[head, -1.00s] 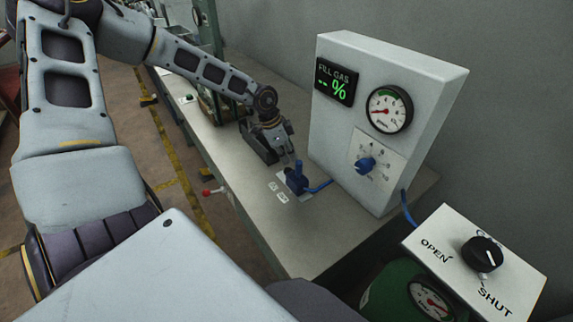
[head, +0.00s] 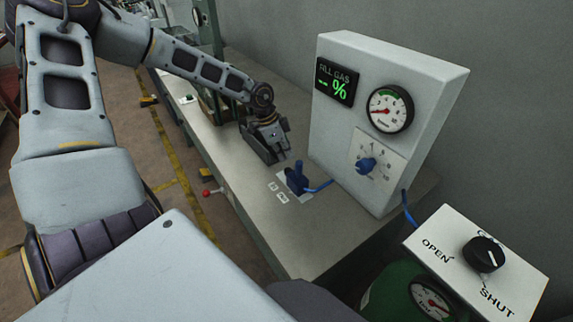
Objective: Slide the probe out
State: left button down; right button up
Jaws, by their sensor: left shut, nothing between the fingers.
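A blue fitting (head: 297,179) stands on a small pale plate on the bench, with a blue hose (head: 319,187) running from it to the grey panel box. It may be the task's probe; I cannot make out a separate probe. My left gripper (head: 284,155) is just behind the fitting, towards the far end of the bench. It is shut and empty, with a small gap seeming to separate it from the fitting. Its fingertips are small and partly hidden by its own body. My right gripper is out of view.
The panel box (head: 335,125) with a FILL GAS display, gauge and blue knob (head: 366,165) stands right of the fitting. An OPEN/SHUT box (head: 450,235) sits above a green cylinder (head: 385,290). A red-knobbed lever (head: 207,193) sticks out at the bench's edge. The near bench top is clear.

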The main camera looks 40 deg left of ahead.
pick_arm(q)
jog(key=s+r+p, duration=0.4)
jog(key=r+p, duration=0.3)
jog(key=r, duration=0.1)
jog(key=shift+a, duration=0.4)
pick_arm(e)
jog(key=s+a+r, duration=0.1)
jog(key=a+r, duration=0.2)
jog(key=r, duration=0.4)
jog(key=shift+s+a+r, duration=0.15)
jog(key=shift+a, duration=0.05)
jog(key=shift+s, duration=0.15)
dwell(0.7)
